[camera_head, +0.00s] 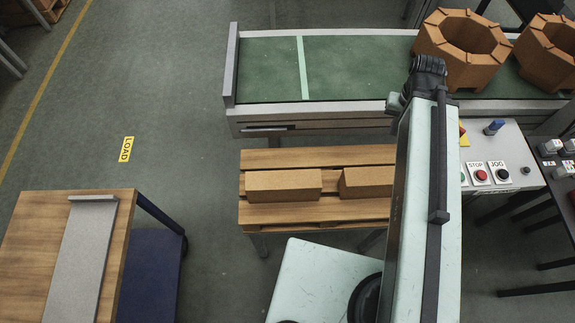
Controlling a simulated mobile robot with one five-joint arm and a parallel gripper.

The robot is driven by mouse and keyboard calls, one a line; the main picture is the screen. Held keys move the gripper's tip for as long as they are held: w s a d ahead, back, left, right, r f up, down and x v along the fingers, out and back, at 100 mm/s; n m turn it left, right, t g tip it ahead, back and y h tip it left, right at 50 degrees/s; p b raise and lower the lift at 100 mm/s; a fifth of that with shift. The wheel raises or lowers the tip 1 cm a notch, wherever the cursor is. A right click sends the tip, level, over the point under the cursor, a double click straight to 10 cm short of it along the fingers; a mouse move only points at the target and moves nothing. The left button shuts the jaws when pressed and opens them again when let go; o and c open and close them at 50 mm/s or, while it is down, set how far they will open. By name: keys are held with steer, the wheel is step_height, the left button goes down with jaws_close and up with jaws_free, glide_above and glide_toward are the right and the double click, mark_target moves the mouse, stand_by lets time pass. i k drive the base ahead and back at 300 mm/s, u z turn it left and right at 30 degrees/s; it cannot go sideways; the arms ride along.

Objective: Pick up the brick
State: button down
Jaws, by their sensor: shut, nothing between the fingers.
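Two tan bricks lie on a slatted wooden stand below the conveyor. The left brick (284,186) is in full view. The right brick (364,183) is partly hidden at its right end by my pale arm. My arm reaches up the picture over the right side of the stand to a dark joint above the conveyor's front edge. My gripper cannot be made out; no fingers show. Nothing is seen touching the left brick.
A green-belted conveyor (265,70) crosses the top, with octagonal brick rings (462,50) at its right. A control panel (508,160) with buttons stands right of my arm. A wooden-topped cart (28,250) is at lower left. The floor between cart and conveyor is clear.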

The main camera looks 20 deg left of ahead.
mark_target(278, 186)
steer(key=u, duration=0.75)
steer(key=k, duration=0.85)
steer(key=u, duration=0.35)
steer(key=i, duration=1)
